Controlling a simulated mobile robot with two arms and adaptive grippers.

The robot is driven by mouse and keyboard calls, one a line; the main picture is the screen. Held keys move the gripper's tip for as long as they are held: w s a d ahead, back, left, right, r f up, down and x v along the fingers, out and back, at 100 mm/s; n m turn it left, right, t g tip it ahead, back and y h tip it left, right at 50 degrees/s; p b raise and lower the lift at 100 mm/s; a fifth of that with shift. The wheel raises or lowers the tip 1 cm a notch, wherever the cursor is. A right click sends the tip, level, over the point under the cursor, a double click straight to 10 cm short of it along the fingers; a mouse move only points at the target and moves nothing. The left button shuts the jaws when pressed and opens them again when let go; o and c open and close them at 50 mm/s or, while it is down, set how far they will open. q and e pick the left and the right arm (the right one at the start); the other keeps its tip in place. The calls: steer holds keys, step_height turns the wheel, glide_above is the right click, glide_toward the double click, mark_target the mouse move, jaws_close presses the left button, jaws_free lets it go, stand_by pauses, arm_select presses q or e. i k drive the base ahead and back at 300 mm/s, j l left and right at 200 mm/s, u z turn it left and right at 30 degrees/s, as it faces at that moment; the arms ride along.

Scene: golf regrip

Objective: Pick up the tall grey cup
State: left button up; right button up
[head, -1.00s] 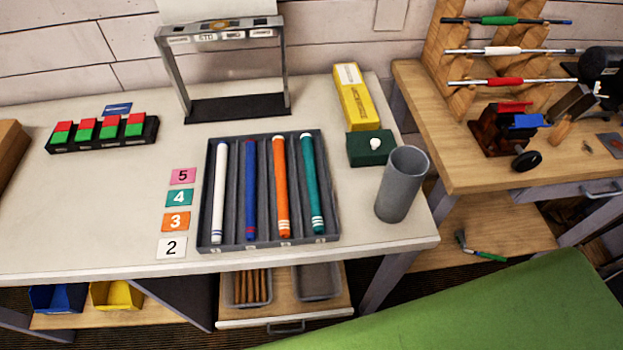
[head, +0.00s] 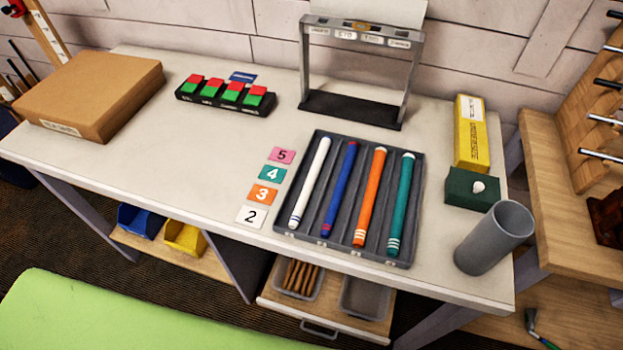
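The tall grey cup (head: 492,238) stands upright at the front right corner of the white worktable (head: 217,163). It is a plain grey cylinder with an open top, and nothing shows inside it. It stands apart from the grip tray and just in front of a dark green box. Neither of my grippers is in view.
Left of the cup, a dark tray (head: 284,221) holds white, blue, orange and teal grips. The green box (head: 461,188) with a white ball and a yellow box (head: 470,140) stand behind it. A cardboard box (head: 95,85) lies far left. An open drawer (head: 330,314) juts out below.

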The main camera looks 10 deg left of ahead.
mark_target(508, 223)
steer(key=k+l+z, duration=0.1)
steer(key=z, duration=0.25)
steer(key=l+z, duration=0.35)
steer(key=l+u, duration=0.15)
steer(key=u, duration=0.4)
